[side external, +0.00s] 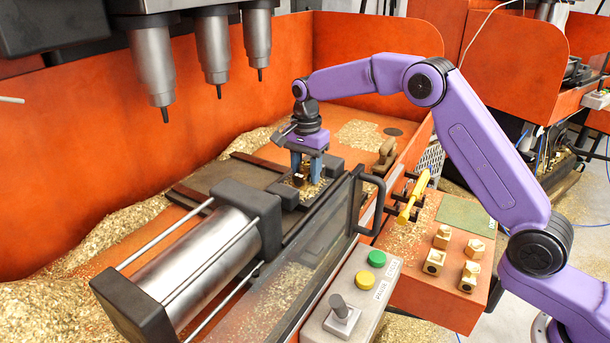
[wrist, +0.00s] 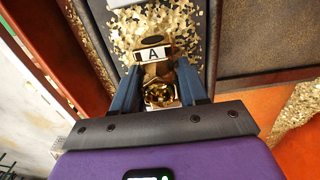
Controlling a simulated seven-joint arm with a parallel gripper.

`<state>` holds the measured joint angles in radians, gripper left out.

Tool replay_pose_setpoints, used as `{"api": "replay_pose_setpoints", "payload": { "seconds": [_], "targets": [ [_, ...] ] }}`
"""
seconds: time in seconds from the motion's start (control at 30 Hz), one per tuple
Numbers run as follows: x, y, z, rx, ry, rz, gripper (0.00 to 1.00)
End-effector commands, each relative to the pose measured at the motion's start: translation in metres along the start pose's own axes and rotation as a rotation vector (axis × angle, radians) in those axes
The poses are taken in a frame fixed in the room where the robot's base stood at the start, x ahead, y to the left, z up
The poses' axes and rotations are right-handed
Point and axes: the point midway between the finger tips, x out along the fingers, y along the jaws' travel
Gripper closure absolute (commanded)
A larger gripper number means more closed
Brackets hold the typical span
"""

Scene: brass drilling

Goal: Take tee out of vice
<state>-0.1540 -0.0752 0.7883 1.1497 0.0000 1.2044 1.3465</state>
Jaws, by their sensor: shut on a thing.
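The brass tee (wrist: 160,94) shows between the two blue fingers of my gripper (wrist: 160,88) in the wrist view, with shiny chips on it. A white label with a black A (wrist: 153,53) and a dark round opening show just beyond; I cannot tell whether they belong to the tee. In the side view my gripper (side external: 306,174) points down, low at the vice (side external: 285,194), and is shut on the tee. The fingers hide most of the tee there. I cannot tell whether the vice jaws touch it.
Drill spindles (side external: 215,48) hang at upper left. A clear guard with a black handle (side external: 372,203) stands right of the vice. Several brass fittings (side external: 470,275) sit on the orange shelf near a yellow handle (side external: 413,198). A control box (side external: 352,300) is in front. Chips lie around.

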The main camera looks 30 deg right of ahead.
Motion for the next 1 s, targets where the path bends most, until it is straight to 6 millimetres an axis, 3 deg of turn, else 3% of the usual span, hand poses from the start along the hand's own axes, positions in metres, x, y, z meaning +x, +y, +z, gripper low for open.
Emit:
{"api": "replay_pose_setpoints", "payload": {
  "seconds": [1.0],
  "targets": [
    [-0.066,-0.001,0.000,0.000,0.001,-0.006,1.00]
  ]
}}
